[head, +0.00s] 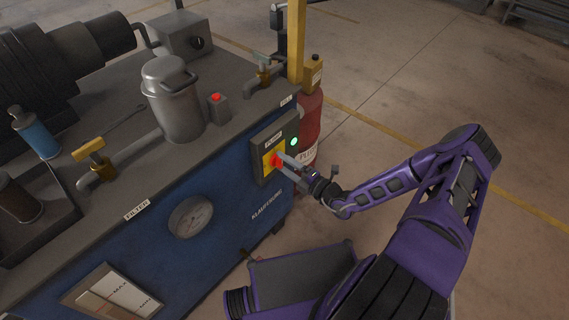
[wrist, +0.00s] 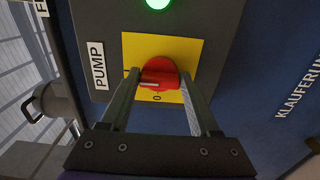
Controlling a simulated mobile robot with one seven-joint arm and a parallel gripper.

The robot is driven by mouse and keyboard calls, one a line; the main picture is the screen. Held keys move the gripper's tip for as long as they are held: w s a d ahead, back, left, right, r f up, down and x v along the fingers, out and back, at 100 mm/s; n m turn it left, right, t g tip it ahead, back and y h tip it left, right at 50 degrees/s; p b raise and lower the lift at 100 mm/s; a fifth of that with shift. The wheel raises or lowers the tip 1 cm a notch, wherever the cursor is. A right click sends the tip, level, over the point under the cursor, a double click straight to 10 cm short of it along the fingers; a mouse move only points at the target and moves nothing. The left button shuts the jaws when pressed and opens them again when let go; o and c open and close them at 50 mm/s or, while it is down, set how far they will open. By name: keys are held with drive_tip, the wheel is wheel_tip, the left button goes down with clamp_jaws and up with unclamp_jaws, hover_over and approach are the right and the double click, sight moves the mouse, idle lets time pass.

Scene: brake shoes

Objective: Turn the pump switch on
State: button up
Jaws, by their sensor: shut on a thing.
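The pump switch is a red rotary knob (wrist: 160,70) on a yellow plate (wrist: 192,50), set in a dark control box (head: 259,171) on the blue cabinet's side. A PUMP label (wrist: 99,66) is beside the plate. My gripper (wrist: 158,76) is shut on the knob, one finger on each side; in the head view my gripper (head: 282,158) reaches it from the right. In the wrist view, the knob's pale pointer bar lies roughly level, toward the PUMP label, and a "0" mark shows below the knob. The green lamp (wrist: 158,3) on the box is lit.
A red extinguisher-like cylinder (head: 312,115) and a yellow post (head: 297,40) stand just behind the box. A red button box (head: 217,108), a metal canister (head: 177,105) and pipes sit on the bench top. Floor to the right is open.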

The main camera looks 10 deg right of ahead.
idle(0.4)
drive_tip(key=o, duration=1.4)
drive_tip(key=shift+c, duration=0.2)
drive_tip(key=v, duration=1.7)
drive_tip(key=shift+s+d+p, duration=0.15)
drive_tip(key=shift+s+p, duration=0.05)
drive_tip(key=shift+p, duration=0.1)
